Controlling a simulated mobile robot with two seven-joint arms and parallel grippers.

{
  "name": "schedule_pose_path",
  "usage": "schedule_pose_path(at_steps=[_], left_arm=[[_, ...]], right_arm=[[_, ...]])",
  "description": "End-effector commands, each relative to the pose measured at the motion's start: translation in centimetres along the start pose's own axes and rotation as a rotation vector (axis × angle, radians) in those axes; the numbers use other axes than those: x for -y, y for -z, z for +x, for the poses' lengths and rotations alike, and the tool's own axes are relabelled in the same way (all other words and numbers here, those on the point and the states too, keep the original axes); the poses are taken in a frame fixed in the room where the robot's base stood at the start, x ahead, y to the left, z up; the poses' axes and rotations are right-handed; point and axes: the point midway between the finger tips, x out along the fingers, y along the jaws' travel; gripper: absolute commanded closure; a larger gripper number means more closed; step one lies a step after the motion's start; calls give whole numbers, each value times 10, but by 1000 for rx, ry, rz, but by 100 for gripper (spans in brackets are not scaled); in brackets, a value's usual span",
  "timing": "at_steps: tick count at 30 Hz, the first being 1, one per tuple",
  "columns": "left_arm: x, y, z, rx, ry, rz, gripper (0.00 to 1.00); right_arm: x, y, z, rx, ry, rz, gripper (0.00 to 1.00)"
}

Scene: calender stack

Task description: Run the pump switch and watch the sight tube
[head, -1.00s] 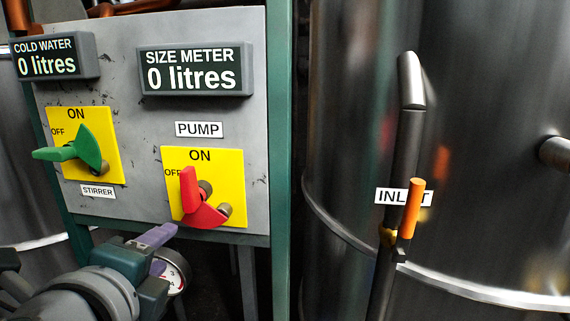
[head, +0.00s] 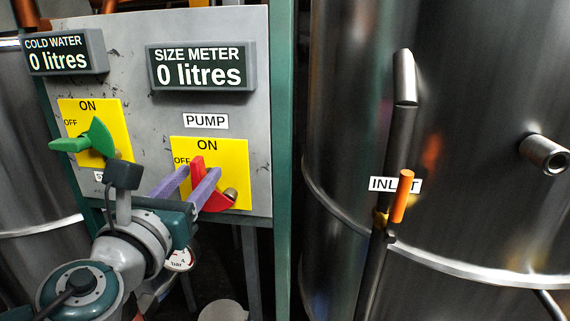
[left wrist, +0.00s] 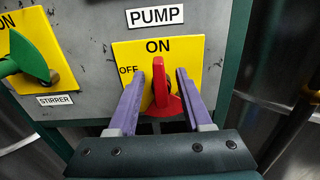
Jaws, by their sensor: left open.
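The red pump switch (head: 197,163) sits on a yellow ON/OFF plate below the PUMP label. In the left wrist view its red handle (left wrist: 160,85) stands roughly upright below the word ON, right of OFF. My left gripper (head: 199,177) is open, its purple fingers on either side of the handle; in the left wrist view a gap shows on both sides (left wrist: 158,76). The size meter (head: 200,66) reads 0 litres. I cannot pick out a sight tube. My right gripper is not in view.
The green stirrer switch (head: 92,139) is left of the pump switch, its handle pointing left. The cold water display (head: 65,52) reads 0 litres. A steel tank (head: 450,130) stands right, with an INLET label (head: 380,184) and an orange handle (head: 403,196) on a pipe.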

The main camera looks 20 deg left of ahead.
Motion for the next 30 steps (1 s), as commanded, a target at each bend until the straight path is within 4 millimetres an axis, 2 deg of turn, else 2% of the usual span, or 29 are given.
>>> schedule_pose_path(at_steps=[6, 14, 27, 30], left_arm=[[0, 0, 16, 1, 0, -1, 50], [0, 0, 17, 0, 0, -2, 50], [0, 0, 16, 0, -1, -2, 99], [0, 0, 16, 0, 0, -2, 100]], right_arm=[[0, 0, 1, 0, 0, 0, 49], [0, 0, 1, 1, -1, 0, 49], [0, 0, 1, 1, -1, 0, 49], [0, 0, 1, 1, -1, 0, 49]])
